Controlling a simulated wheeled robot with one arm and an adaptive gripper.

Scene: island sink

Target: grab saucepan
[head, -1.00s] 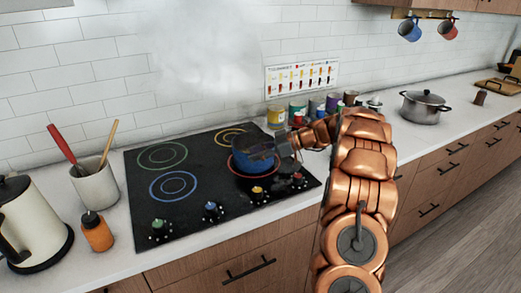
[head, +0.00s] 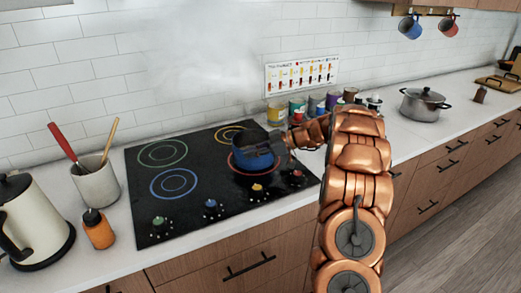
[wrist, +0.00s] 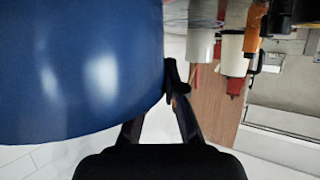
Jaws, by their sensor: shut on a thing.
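The blue saucepan (head: 257,162) is over the red-ringed front right burner of the black cooktop (head: 208,205). I cannot tell whether it rests on the glass or hangs just above it. Its blue side fills the upper left of the wrist view (wrist: 75,70). My gripper (head: 287,143) reaches in from the right and is shut on the saucepan at its handle side. In the wrist view the fingers (wrist: 160,108) are against the pan's edge, and the handle itself is mostly hidden.
Steam hangs over the cooktop. Several coloured cans (head: 298,107) stand behind the burner. A grey pot (head: 424,105) is farther right. At left are a utensil crock (head: 97,186), an orange bottle (head: 98,230) and a cream kettle (head: 38,220). The left burners are clear.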

